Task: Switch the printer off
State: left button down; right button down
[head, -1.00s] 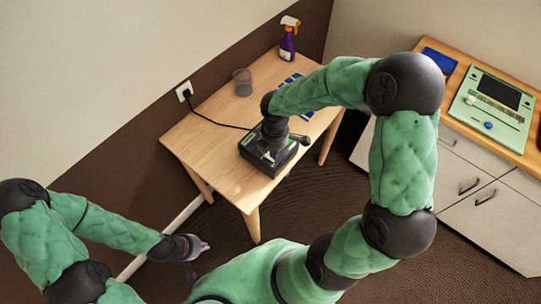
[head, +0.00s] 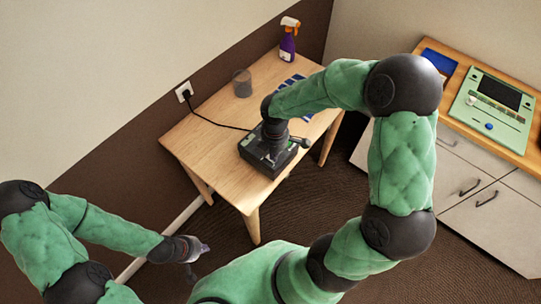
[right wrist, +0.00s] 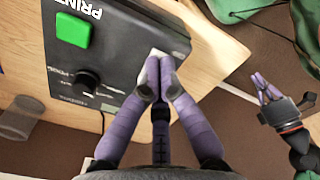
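The printer is a dark box (head: 256,158) on the wooden table, partly hidden by my right arm in the head view. In the right wrist view its panel (right wrist: 65,115) shows a green square button (right wrist: 73,29), a black knob (right wrist: 86,83) and white lettering.
A black cable runs from the printer to a wall socket (head: 184,92). A spray bottle (head: 288,40) and a grey see-through cup (head: 242,83) stand on the table (head: 205,135). Blue pieces (head: 292,81) lie behind my arm. A green device (head: 492,108) is on the right cabinet.

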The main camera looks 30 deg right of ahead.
notch_tip(320, 180, up, 8)
jog(key=p, duration=0.6)
jog(key=shift+p, duration=0.3)
jog(key=shift+f, duration=0.15)
dwell(0.3)
